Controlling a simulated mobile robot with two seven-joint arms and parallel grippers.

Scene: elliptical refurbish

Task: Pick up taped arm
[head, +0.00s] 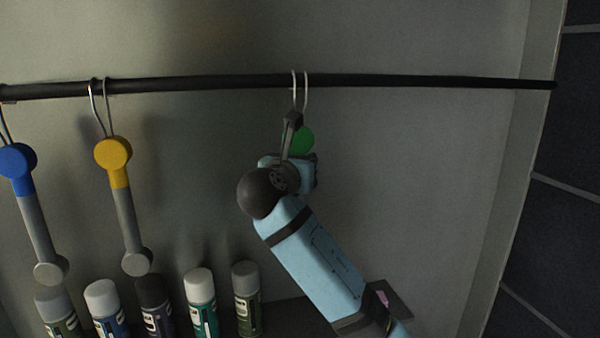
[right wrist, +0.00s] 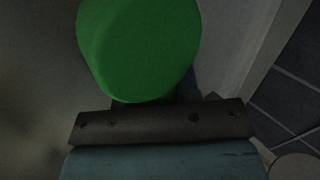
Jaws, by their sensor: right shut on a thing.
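A green-ended arm (head: 304,140) hangs by a wire hook (head: 305,90) from a black rod (head: 420,82). Only its round green end shows in the head view; my right arm hides the rest. The green end (right wrist: 140,45) fills the upper middle of the right wrist view, just beyond the dark gripper edge (right wrist: 160,120). My right gripper (head: 292,128) is at this end, just below the hook, and is shut on the arm. The exact contact is hidden. A yellow-taped arm (head: 113,155) and a blue-taped arm (head: 17,162) hang further left. My left gripper is not in view.
Several spray cans (head: 200,300) stand in a row below the hanging arms. A pale wall (head: 400,180) is close behind the rod. A panel edge (head: 515,200) and dark tiles (head: 560,240) are at the right. The space right of the green-ended arm is clear.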

